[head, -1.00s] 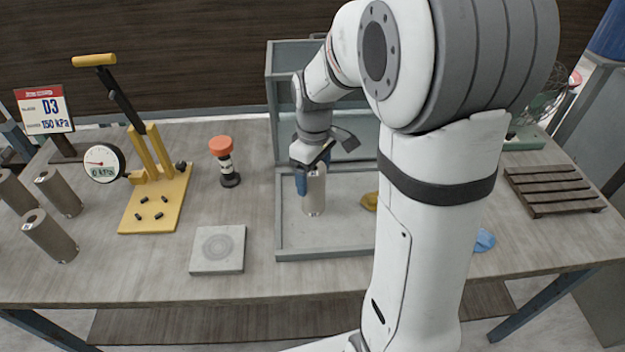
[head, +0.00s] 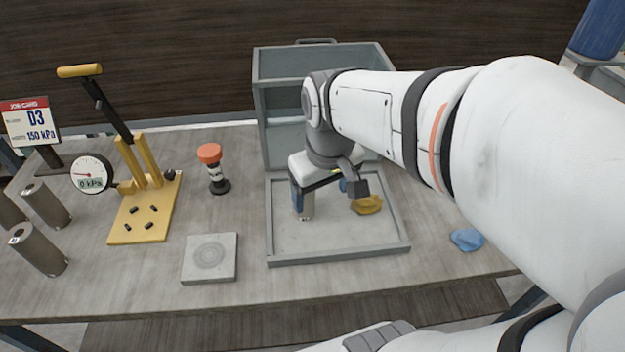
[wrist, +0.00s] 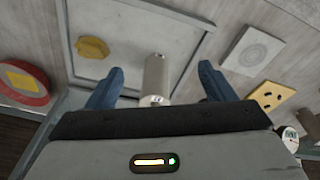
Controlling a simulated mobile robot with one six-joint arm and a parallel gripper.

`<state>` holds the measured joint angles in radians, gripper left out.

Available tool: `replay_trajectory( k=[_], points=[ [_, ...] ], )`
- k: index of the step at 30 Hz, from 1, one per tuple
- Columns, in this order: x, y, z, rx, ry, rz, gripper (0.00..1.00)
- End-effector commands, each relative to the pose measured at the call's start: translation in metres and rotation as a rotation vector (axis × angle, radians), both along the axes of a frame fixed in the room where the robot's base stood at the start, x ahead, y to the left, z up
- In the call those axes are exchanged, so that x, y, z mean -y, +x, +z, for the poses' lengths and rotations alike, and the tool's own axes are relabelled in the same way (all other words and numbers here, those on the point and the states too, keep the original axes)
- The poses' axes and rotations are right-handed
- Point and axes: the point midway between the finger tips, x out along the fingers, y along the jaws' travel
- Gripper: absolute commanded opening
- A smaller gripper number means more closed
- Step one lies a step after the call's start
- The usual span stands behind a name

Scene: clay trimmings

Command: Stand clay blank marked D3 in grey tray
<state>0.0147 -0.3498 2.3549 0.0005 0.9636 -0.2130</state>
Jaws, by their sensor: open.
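A grey metal clay blank (head: 306,207) stands upright in the left part of the grey tray (head: 340,257). My gripper (head: 320,187) is over the tray and hides much of this blank in the head view. In the wrist view the blank (wrist: 155,76) stands between the two blue fingers of my open gripper (wrist: 158,86), with a gap on each side. Its end carries a small mark (wrist: 155,100), too small to read. The job card (head: 32,120) reads D3 and 150 kPa.
Other grey cylinders (head: 38,250) stand at the left. A yellow press with a gauge (head: 91,174) reading 0 kPa, an orange-topped tool (head: 213,168) and a grey tile (head: 210,258) are left of the tray. A yellow lump (head: 367,204) lies in the tray; a blue cloth (head: 467,239) lies right.

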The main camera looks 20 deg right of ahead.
Motion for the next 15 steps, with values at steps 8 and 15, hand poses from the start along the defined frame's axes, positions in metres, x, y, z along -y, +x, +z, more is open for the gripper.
replay_trajectory(
  k=[8, 15],
  points=[
    [-0.003, -0.042, -0.016, 0.063, 0.038, -0.186, 0.76],
    [-0.003, -0.043, -0.017, 0.064, 0.040, -0.194, 0.76]
  ],
)
